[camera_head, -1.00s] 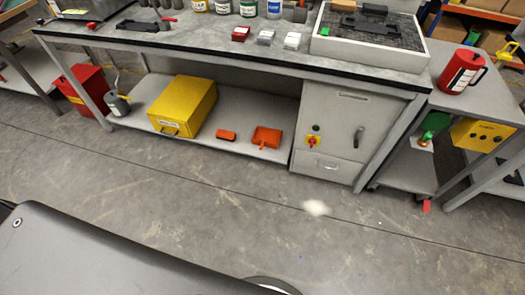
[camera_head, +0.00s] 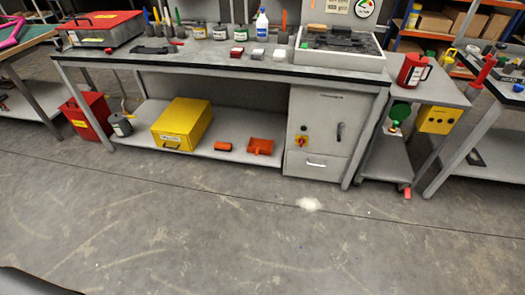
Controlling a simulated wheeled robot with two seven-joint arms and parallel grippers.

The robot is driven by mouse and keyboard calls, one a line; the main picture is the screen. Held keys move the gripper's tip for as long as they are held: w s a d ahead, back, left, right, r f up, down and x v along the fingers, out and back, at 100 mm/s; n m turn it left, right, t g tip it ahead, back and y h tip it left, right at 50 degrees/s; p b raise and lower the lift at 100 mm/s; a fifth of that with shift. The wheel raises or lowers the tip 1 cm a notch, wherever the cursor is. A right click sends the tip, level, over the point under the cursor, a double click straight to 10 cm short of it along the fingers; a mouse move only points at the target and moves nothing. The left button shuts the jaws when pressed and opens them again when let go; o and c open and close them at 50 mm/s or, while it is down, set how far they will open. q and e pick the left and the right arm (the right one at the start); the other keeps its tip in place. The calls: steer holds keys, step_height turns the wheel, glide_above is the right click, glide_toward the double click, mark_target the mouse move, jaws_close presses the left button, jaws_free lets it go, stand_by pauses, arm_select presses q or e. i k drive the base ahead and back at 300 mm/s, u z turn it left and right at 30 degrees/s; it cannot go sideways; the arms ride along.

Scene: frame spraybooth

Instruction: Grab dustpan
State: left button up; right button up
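An orange dustpan (camera_head: 260,146) lies on the lower shelf of the workbench, just left of the grey cabinet. A small orange block-like item (camera_head: 223,147), perhaps a brush, lies to its left on the same shelf. Neither of my grippers shows in the head view. Only a dark part of my own body is at the bottom left corner.
A yellow box (camera_head: 183,124) stands on the lower shelf (camera_head: 238,158) left of the orange items. The grey cabinet (camera_head: 317,130) bounds the shelf on the right. The workbench top (camera_head: 210,57) overhangs it.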

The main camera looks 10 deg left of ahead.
mark_target(257, 146)
steer(key=z, duration=0.55)
steer(key=i, duration=0.55)
steer(key=z, duration=0.55)
steer(key=i, duration=0.8)
steer(key=u, duration=0.4)
